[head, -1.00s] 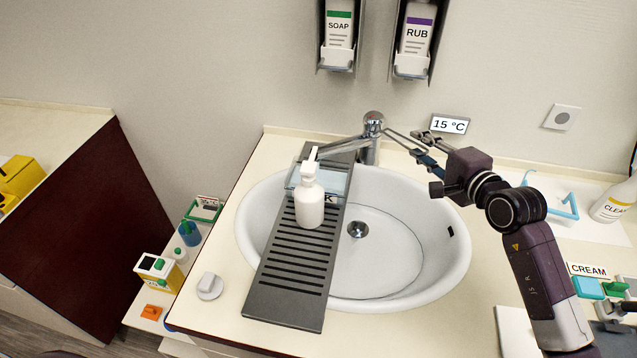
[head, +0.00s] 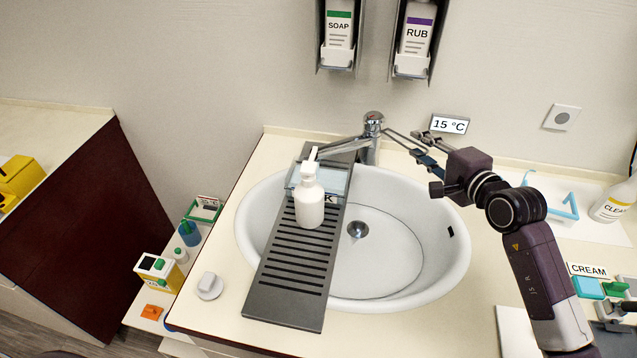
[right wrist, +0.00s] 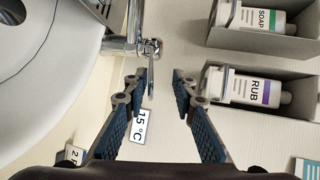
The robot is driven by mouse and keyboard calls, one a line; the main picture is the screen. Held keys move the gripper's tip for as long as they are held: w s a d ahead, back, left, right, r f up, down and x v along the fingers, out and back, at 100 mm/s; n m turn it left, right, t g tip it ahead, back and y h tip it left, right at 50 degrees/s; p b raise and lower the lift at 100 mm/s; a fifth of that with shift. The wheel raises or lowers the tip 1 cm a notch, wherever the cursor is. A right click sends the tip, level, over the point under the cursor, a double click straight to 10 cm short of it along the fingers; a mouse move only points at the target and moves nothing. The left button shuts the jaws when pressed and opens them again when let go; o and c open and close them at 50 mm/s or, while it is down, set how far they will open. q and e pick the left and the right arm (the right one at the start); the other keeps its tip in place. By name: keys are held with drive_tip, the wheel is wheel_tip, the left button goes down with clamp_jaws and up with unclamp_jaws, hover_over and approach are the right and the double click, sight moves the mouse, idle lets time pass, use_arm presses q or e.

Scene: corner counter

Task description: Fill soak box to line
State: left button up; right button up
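The soak box (head: 337,180) is a clear, bluish box standing on the grey slatted rack (head: 285,290) across the sink. A white pump bottle (head: 310,207) stands in front of it and hides much of its label and any fill line; its water level cannot be made out. The chrome tap (head: 373,123) is behind the sink, its spout reaching left over the box. My right gripper (head: 411,143) is open beside the tap. In the right wrist view the tap lever (right wrist: 151,68) lies between the open fingers (right wrist: 154,75), with gaps visible. My left gripper is out of view.
The white sink basin (head: 410,262) lies under the rack. A 15 °C display (head: 449,125) is behind my right gripper. SOAP (head: 339,30) and RUB (head: 414,35) dispensers hang above. A blue-handled item (head: 565,205) and a CLEAN-labelled bottle (head: 612,203) are at right.

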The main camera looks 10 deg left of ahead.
drive_tip(key=shift+f, duration=0.1)
drive_tip(key=shift+s+d+f+b, duration=0.15)
drive_tip(key=shift+s+f+b, duration=0.05)
drive_tip(key=shift+f+b, duration=0.65)
drive_tip(key=shift+s+d+f+b, duration=0.1)
drive_tip(key=shift+s+f+b, duration=0.1)
drive_tip(key=shift+f+b, duration=0.55)
drive_tip(key=shift+f, duration=0.15)
idle(5.1)
drive_tip(key=shift+s+d+f+b, duration=0.1)
drive_tip(key=shift+s+f+b, duration=0.05)
drive_tip(key=shift+f+b, duration=0.5)
drive_tip(key=shift+r, duration=0.15)
drive_tip(key=shift+r, duration=0.3)
